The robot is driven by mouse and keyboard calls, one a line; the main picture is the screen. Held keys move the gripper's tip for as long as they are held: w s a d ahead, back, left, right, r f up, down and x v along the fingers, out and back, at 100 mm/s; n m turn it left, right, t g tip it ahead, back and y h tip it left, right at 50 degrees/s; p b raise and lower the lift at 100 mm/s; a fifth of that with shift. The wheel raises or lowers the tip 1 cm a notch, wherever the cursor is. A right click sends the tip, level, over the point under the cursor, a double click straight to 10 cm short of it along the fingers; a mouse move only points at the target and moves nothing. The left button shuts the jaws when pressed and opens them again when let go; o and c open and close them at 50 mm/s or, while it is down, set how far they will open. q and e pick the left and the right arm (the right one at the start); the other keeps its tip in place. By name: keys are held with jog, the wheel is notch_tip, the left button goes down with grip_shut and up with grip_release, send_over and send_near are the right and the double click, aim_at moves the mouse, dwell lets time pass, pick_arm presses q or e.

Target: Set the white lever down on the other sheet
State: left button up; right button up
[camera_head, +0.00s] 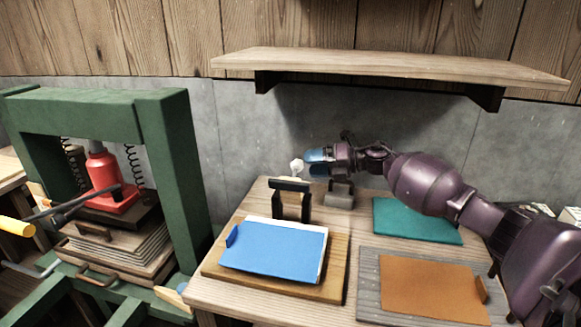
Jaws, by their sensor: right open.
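A small white piece (297,166), which may be the white lever, shows just above and behind a black stand (291,186) on the wooden table. My right gripper (312,163), with blue fingertips, reaches in from the right. It is open, its tips just right of the white piece; I cannot tell whether they touch. A blue sheet (275,250) lies on a wooden board in front of the stand. An orange-brown sheet (432,290) lies on a grey board at the front right. A teal sheet (412,220) lies behind it, partly behind my right arm. My left gripper is out of view.
A grey block (340,195) stands below my right gripper. A wooden shelf (390,64) overhangs the back of the table. A green press frame (170,165) with a red jack (108,183) stands at the left. Small upright tabs edge the blue and orange-brown sheets.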

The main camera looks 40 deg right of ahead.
jog(key=x, duration=0.6)
jog(key=shift+w+a+b, duration=0.15)
jog(key=shift+w+b, duration=0.1)
jog(key=shift+b, duration=0.05)
grip_shut()
